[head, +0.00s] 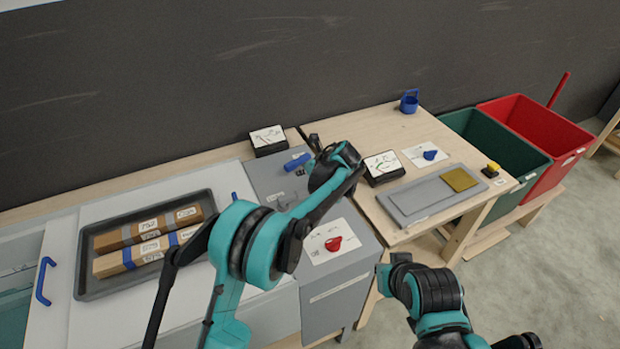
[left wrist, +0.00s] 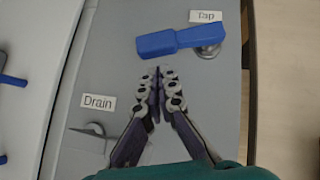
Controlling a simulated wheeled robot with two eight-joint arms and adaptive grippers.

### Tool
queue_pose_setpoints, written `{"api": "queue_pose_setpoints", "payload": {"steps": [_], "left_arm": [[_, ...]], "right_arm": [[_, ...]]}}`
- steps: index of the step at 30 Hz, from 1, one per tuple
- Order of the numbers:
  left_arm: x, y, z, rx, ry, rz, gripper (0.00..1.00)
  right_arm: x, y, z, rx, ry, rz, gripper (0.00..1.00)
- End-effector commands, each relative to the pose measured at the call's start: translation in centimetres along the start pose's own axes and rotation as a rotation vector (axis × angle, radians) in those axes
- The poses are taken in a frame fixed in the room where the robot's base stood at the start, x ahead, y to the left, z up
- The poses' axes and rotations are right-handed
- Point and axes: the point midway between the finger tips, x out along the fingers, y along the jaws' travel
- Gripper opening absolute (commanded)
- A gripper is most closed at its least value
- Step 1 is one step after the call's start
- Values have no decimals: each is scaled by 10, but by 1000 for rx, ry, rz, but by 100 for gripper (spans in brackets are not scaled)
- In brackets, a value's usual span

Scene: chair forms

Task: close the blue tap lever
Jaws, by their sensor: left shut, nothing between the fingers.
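The blue tap lever (left wrist: 172,42) is at the top of the left wrist view, lying nearly crosswise, its handle pointing left from a round metal pivot (left wrist: 209,50) under the Tap label (left wrist: 206,16). In the head view the blue tap lever (head: 297,162) is on the grey cabinet, just left of my left wrist. My left gripper (left wrist: 159,74) is shut and empty, its fingertips just below the lever's handle in that picture. I cannot tell whether they touch it.
A Drain label (left wrist: 97,103) and small metal lever (left wrist: 92,130) sit left of my fingers. A red knob (head: 333,244) is on the cabinet's front part. A dark tray (head: 84,290) with boxes is left; a wooden table (head: 350,130) stands right. Green (head: 490,135) and red (head: 530,112) bins stand beyond.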

Motion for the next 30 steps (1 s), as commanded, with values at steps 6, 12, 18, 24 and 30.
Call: {"api": "queue_pose_setpoints", "payload": {"steps": [6,12,18,24,30], "left_arm": [[9,0,9,0,1,0,0],[9,0,10,0,0,0,0],[11,3,14,24,1,-25,0],[21,10,24,140,0,-141,0],[27,10,29,154,0,-154,0]], "right_arm": [[4,0,3,0,0,0,0],[4,0,3,0,0,0,0],[2,0,2,0,0,0,0],[-2,0,-2,0,0,0,0],[-4,0,-3,0,0,0,0]]}}
